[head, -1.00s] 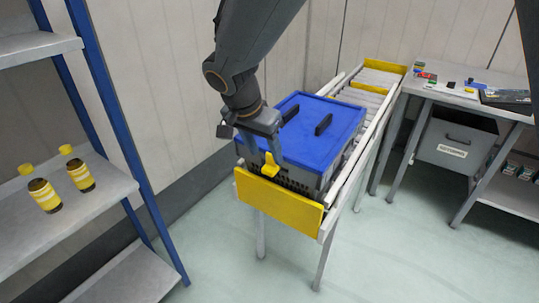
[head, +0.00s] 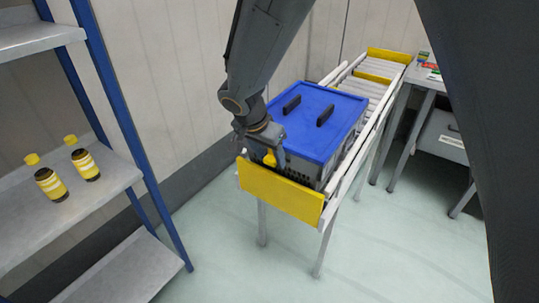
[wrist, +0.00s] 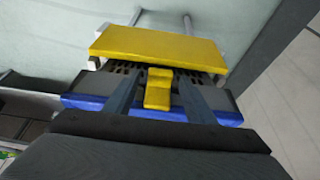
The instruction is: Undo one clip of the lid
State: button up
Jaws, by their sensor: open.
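A dark grey crate (head: 306,172) with a blue lid (head: 318,122) sits at the near end of a roller conveyor. The lid has two black handles on top. A yellow clip (head: 269,159) is on the crate's near side; it also shows in the wrist view (wrist: 158,88). My gripper (head: 270,158) is at that near side. In the wrist view my gripper (wrist: 150,88) is open, with one finger on each side of the clip. I cannot tell whether the fingers touch it. The far sides of the crate are hidden.
A yellow end plate (head: 280,194) stands just in front of the crate. Conveyor rails (head: 362,150) run along its right side. A shelf (head: 85,205) with two yellow-capped bottles (head: 86,164) stands at left. A workbench (head: 425,80) is at back right.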

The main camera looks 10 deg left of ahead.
jog(key=c, duration=1)
jog(key=shift+c, duration=0.2)
